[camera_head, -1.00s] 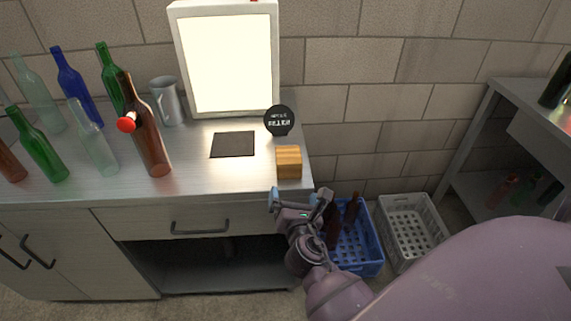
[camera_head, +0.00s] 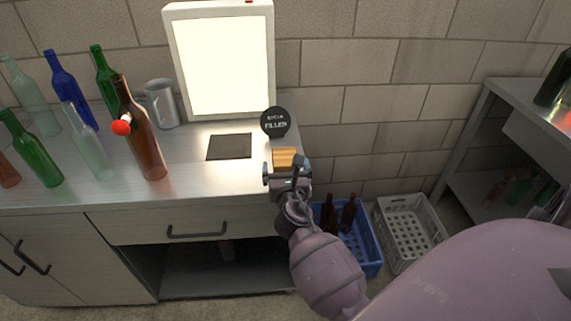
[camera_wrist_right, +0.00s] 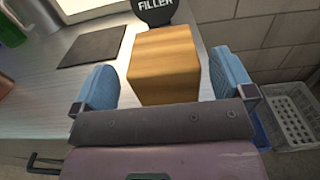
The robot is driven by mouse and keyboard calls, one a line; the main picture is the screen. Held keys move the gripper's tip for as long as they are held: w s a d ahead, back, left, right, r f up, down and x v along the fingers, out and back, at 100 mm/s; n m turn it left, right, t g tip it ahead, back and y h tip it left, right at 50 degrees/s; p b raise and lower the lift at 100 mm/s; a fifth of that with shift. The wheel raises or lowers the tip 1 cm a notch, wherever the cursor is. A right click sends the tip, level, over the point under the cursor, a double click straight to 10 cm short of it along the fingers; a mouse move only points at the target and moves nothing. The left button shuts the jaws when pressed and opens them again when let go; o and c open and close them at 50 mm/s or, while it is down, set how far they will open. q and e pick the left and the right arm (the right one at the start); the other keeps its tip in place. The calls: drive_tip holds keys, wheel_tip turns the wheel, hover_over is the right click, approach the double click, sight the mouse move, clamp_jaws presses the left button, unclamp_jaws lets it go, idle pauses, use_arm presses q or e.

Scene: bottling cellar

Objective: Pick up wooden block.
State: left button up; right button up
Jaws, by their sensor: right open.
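The wooden block (camera_head: 284,156) is a small light-brown cube with wood grain. It stands near the right end of the metal counter (camera_head: 220,190). My right gripper (camera_head: 286,170) is in front of it and hides its lower part in the head view. In the right wrist view the block (camera_wrist_right: 165,66) shows between the two blue fingers of the right gripper (camera_wrist_right: 165,85), which are open. A gap shows between the block and each finger. My left gripper is not in view.
A dark square mat (camera_head: 229,147) and a round black "FILLER" sign (camera_head: 275,122) are close to the block. A lit white panel (camera_head: 222,60) stands behind. A brown bottle (camera_head: 148,150) and several others stand left. Blue (camera_head: 366,258) and grey (camera_head: 415,259) crates are on the floor at right.

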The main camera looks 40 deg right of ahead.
sight(285, 158)
drive_tip(key=shift+x, duration=1.75)
drive_tip(key=shift+s+r, duration=0.1)
drive_tip(key=shift+r, duration=0.05)
drive_tip(key=c, duration=1)
drive_tip(key=shift+c, duration=0.2)
drive_tip(key=shift+r, duration=0.1)
